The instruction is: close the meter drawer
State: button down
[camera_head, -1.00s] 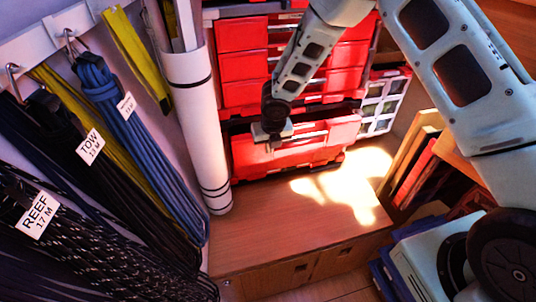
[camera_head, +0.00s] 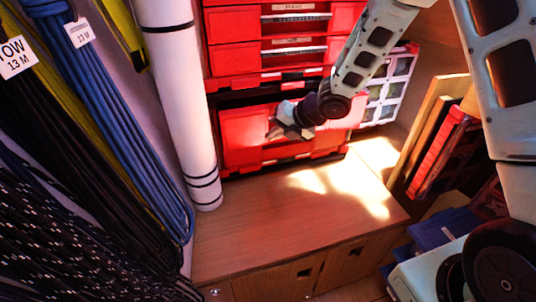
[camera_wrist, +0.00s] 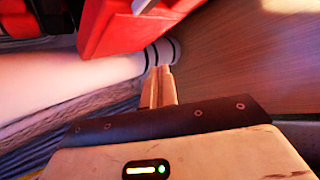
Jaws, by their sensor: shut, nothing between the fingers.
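The lowest red drawer (camera_head: 240,142) is in the red drawer stack in the head view. A dark gap shows above it, and it appears to stand out a little from the stack. Its label is hidden or unreadable, so I cannot tell for sure that it is the meter drawer. My gripper (camera_head: 276,131) is shut and empty in front of that drawer's face, covering part of it. In the wrist view the shut fingers (camera_wrist: 160,84) are below a red drawer edge (camera_wrist: 122,24); I cannot tell whether they touch it.
A white rolled tube (camera_head: 172,80) stands close left of the drawers. Coiled ropes (camera_head: 110,120) hang further left. A wooden top (camera_head: 265,215) below the drawers is clear. A white-framed organiser (camera_head: 385,95) and books (camera_head: 440,150) are at the right.

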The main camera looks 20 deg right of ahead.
jog(key=s+d+f+m+t+y+b, duration=0.3)
jog(key=d+f+t+y+b, duration=0.1)
jog(key=b, duration=0.9)
jog(key=m+t+y+b, duration=0.2)
jog(key=t+y+b, duration=0.1)
jog(key=b, duration=0.7)
send_near(256, 128)
jog(key=shift+x, duration=2.8)
jog(key=shift+r, duration=0.15)
